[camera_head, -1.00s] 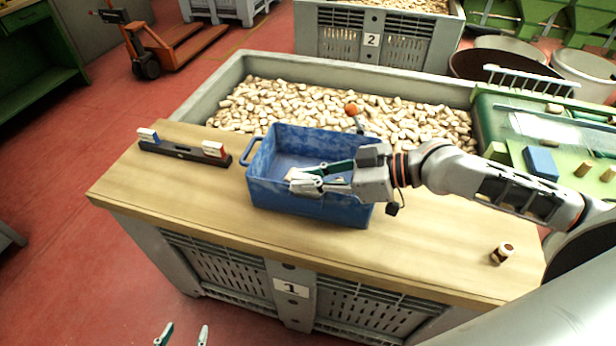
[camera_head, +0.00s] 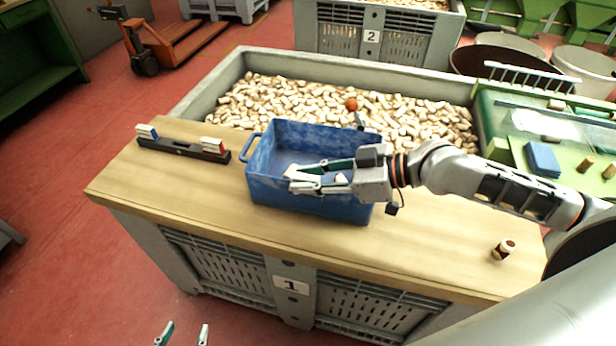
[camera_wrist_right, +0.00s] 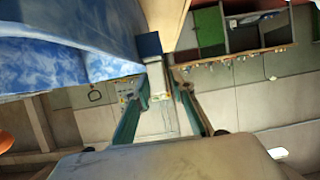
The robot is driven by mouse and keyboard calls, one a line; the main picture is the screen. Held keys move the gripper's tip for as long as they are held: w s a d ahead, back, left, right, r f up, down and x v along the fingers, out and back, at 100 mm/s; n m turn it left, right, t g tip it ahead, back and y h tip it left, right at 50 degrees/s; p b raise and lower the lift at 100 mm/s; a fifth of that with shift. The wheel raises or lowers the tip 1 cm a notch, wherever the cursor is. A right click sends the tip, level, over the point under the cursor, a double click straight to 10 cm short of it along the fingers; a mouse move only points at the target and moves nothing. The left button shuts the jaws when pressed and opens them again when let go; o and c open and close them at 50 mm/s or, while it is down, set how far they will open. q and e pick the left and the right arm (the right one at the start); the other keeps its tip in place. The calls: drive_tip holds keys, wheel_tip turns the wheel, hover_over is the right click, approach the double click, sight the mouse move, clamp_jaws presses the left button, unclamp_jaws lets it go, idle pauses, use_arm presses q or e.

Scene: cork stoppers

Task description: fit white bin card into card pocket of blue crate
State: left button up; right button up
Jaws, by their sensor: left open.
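The blue crate (camera_head: 312,200) stands on the wooden table top, with mottled walls and a handle at its left end. It fills the upper left of the right wrist view (camera_wrist_right: 60,45). My right gripper (camera_head: 298,180) points left across the crate's front side, its two fingers apart. In the wrist view a pale patch shows between its fingertips (camera_wrist_right: 160,82); I cannot tell whether it is the white bin card in the grip or background. The crate's card pocket is not clearly visible. My left gripper (camera_head: 181,335) is open and empty at the bottom edge, below the table.
A black holder (camera_head: 182,148) with a blue-and-white card (camera_head: 147,132) and a red-and-white card (camera_head: 213,146) lies left of the crate. A bin of corks (camera_head: 270,100) is behind. A small brown-and-white object (camera_head: 503,250) stands right. The front left table top is clear.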

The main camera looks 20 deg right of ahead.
drive_tip(key=shift+d, duration=0.1)
idle(0.3)
drive_tip(key=shift+v, duration=3.7)
